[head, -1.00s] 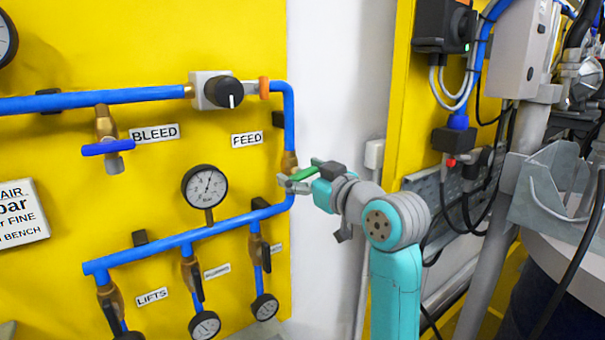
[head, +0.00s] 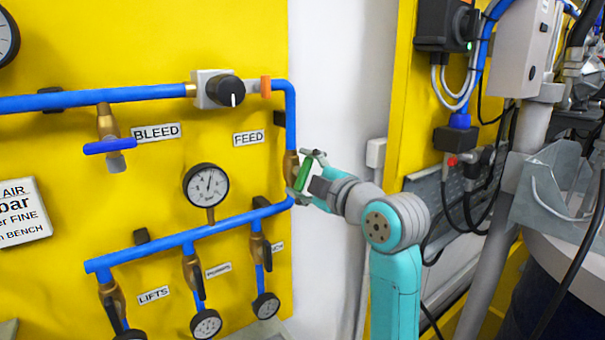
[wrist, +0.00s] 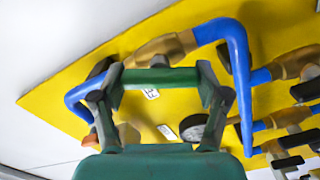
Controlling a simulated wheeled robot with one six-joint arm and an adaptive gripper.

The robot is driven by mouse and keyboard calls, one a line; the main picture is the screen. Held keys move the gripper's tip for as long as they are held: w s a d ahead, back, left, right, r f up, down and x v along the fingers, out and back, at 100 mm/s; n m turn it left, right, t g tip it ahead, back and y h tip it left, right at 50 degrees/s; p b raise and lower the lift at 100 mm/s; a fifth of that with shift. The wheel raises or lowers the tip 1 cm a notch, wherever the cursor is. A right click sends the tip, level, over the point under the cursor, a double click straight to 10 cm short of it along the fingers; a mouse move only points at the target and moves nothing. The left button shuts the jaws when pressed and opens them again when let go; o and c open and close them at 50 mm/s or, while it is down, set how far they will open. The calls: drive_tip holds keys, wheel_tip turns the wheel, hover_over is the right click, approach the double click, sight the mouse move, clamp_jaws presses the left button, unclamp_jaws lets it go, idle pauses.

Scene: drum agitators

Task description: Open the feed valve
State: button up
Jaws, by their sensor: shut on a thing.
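The feed valve has a brass body (head: 291,164) on the vertical blue pipe at the panel's right edge, below the FEED label (head: 248,138). Its green lever (head: 302,178) stands nearly upright, close to in line with the pipe. My gripper (head: 305,175) is shut on this lever, one finger at its upper end and one at its lower end. In the wrist view the green lever (wrist: 165,77) spans between the fingertips of my gripper (wrist: 160,80), with the brass body (wrist: 160,50) behind it.
A pressure gauge (head: 206,185) and the lower blue pipe (head: 180,240) lie left of my gripper. A black knob (head: 231,92) is above. The blue-handled bleed valve (head: 108,146) is far left. White wall (head: 335,90) stands right of the panel.

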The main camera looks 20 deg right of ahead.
drive_tip(key=n, duration=0.4)
drive_tip(key=shift+f+n, duration=0.1)
drive_tip(key=shift+n, duration=0.3)
idle(0.4)
drive_tip(key=o, duration=1.2)
drive_tip(key=shift+c, duration=0.2)
drive_tip(key=shift+s, duration=0.1)
drive_tip(key=v, duration=1.1)
drive_tip(key=shift+s, duration=0.35)
drive_tip(key=shift+d+f, duration=0.1)
